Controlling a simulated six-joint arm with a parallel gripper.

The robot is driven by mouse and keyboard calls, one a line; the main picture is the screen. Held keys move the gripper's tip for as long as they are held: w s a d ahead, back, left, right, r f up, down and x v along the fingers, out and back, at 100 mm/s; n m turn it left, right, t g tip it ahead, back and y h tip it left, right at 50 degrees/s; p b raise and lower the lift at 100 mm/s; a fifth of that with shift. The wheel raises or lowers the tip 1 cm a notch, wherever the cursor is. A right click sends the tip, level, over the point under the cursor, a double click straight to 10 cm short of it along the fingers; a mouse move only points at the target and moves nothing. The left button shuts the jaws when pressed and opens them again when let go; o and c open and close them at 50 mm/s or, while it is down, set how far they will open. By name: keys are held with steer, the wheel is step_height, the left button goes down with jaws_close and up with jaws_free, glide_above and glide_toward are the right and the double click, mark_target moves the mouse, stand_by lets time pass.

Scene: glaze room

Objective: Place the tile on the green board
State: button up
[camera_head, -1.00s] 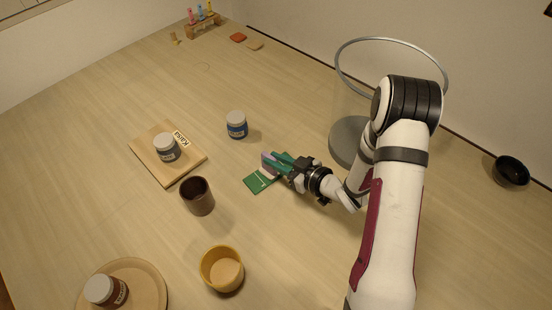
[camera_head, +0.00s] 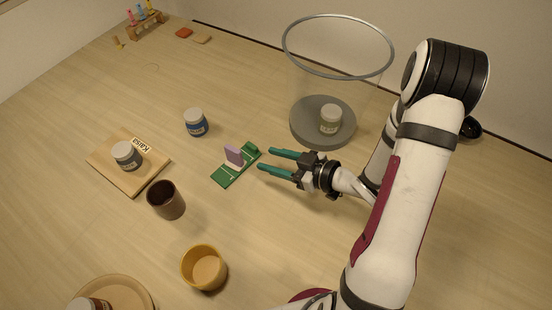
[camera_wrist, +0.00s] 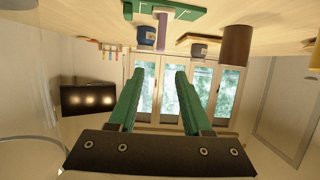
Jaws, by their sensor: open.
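The purple tile (camera_head: 234,155) stands upright on the green board (camera_head: 226,177), near the board's middle in the head view. My gripper (camera_head: 265,160) is open and empty, with its green fingers just to the right of the board and apart from the tile. In the wrist view the tile (camera_wrist: 162,32) and the green board (camera_wrist: 190,12) show at the top edge, upside down, beyond the open fingers (camera_wrist: 155,85). Nothing is between the fingers.
A blue jar (camera_head: 195,123) stands behind the board. A brown cup (camera_head: 166,201) and a yellow cup (camera_head: 204,268) stand in front and to the left. A wooden board (camera_head: 150,178) holds a jar (camera_head: 126,155). A grey round base (camera_head: 307,133) with a clear wall and rim holds another jar (camera_head: 331,119).

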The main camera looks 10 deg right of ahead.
steer(key=d+r+m+g+h, duration=0.1)
steer(key=d+r+m+h, duration=0.2)
steer(key=d+h, duration=0.3)
steer(key=d+r+m+g+h, duration=0.2)
steer(key=d+m+h, duration=0.2)
steer(key=d+h, duration=0.1)
steer(key=s+a+r+m+g+y, duration=0.1)
steer(key=s+a+r+m+g, duration=0.1)
steer(key=s+a, duration=0.2)
steer(key=s+a+r+m+g+y, duration=0.1)
steer(key=s+a, duration=0.4)
steer(key=s, duration=0.6)
steer(key=s+a+r+m+g+y, duration=0.1)
steer(key=s+a+r+m+g, duration=0.3)
steer(key=s, duration=0.4)
steer(key=shift+s+a+m, duration=0.15)
steer(key=shift+a+m, duration=0.15)
steer(key=shift+a, duration=0.1)
